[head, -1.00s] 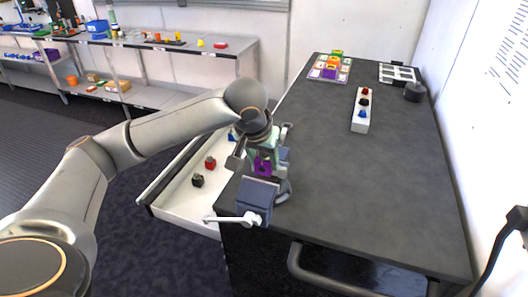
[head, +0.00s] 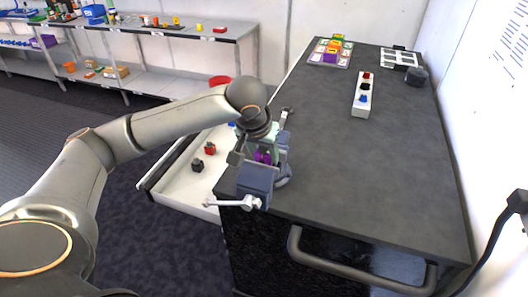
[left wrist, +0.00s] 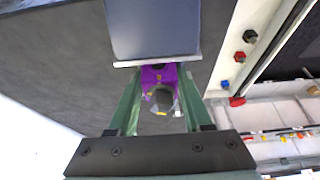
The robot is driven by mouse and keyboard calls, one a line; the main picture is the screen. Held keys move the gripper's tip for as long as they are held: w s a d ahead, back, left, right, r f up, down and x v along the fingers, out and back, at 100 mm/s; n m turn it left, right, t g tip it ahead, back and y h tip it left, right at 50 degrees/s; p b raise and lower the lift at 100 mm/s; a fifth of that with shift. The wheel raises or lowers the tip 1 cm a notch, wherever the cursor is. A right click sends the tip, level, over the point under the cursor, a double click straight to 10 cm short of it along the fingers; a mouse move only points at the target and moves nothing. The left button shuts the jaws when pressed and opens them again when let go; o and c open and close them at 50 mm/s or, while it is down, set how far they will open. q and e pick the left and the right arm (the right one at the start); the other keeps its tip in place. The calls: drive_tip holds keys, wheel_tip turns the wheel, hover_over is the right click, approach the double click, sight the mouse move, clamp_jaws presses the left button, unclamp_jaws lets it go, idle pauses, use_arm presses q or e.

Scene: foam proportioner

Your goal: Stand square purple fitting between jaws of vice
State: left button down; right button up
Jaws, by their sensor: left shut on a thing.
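The square purple fitting (head: 262,157) is at the vice in the head view, partly hidden by my gripper and the vice's front jaw. The blue-grey vice (head: 256,184) is fixed at the table's near left corner, its white handle pointing left. My left gripper (head: 262,150) points down over the vice, shut on the fitting. In the left wrist view the purple fitting (left wrist: 160,80) sits between the green fingers (left wrist: 158,98), close to the vice jaw (left wrist: 153,30), which hides part of it. I cannot tell how deep it is between the jaws. My right gripper is not in view.
An open white drawer (head: 178,193) with red and black pieces is left of the vice. A white strip (head: 360,104) with knobs, a coloured tray (head: 331,52) and a dark round object (head: 416,76) stand farther back. The table's middle is clear.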

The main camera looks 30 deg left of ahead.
use_arm(q)
drive_tip(key=shift+c, duration=1.2)
unclamp_jaws()
drive_tip(key=shift+r+p, duration=0.4)
drive_tip(key=shift+r, duration=3.6)
drive_tip(key=shift+s, duration=0.1)
